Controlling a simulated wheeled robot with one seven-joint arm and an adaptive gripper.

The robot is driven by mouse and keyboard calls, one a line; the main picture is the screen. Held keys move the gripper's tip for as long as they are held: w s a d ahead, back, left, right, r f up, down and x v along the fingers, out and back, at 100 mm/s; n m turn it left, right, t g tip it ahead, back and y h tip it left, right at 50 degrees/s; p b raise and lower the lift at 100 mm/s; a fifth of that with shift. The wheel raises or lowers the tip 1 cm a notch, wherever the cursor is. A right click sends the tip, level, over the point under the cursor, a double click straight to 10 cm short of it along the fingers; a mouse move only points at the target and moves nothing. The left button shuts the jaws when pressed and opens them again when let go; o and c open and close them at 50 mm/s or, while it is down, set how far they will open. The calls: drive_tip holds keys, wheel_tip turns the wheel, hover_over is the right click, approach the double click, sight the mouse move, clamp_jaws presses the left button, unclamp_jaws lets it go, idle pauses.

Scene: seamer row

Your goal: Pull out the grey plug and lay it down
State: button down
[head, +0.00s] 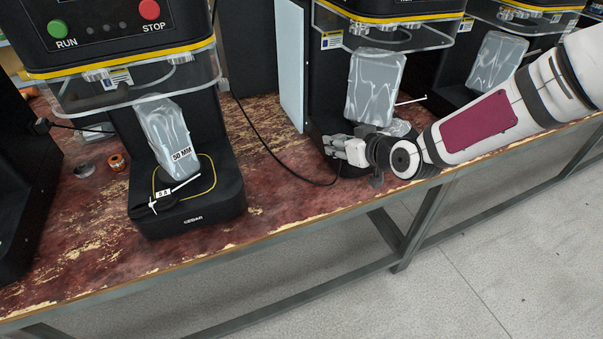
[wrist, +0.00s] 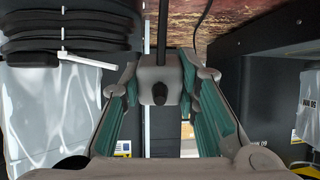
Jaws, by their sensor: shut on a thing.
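The grey plug (wrist: 158,72) sits between the teal-padded fingers of my gripper (wrist: 160,88) in the wrist view. The fingers are shut on it from both sides. A dark oval shows on its near face, and a thin black cable (wrist: 163,30) runs from it to the top of the picture. In the head view my gripper (head: 350,150) is low at the front of the middle machine (head: 322,110), close over the bench. The plug is too small there to tell from the fingers. I cannot tell whether it is still in a socket.
The worn red bench (head: 265,190) holds several black seamers. The left one (head: 190,210), marked CEDAR, carries a clear pouch (head: 170,135). Another pouch (head: 375,85) stands above my gripper. A black cable (head: 262,140) crosses the bench. Bare bench lies between the left and middle machines.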

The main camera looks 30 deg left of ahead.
sight(298, 194)
drive_tip(key=s+a+f+n+g+b, duration=0.4)
drive_tip(key=s+a+g+b, duration=0.1)
drive_tip(key=s+a, duration=0.3)
drive_tip(key=f+b, duration=0.3)
drive_tip(key=f, duration=0.1)
drive_tip(key=f+b, duration=0.2)
drive_tip(key=f, duration=0.1)
drive_tip(key=shift+w+d+b, duration=0.15)
drive_tip(key=shift+w+b, duration=0.1)
drive_tip(key=shift+b, duration=0.1)
drive_tip(key=c, duration=1.2)
unclamp_jaws()
drive_tip(key=shift+o, duration=0.2)
drive_tip(key=v, duration=1.2)
drive_tip(key=shift+r, duration=0.2)
drive_tip(key=shift+s+f+h, duration=0.1)
drive_tip(key=shift+s+h, duration=0.05)
drive_tip(key=shift+h, duration=0.15)
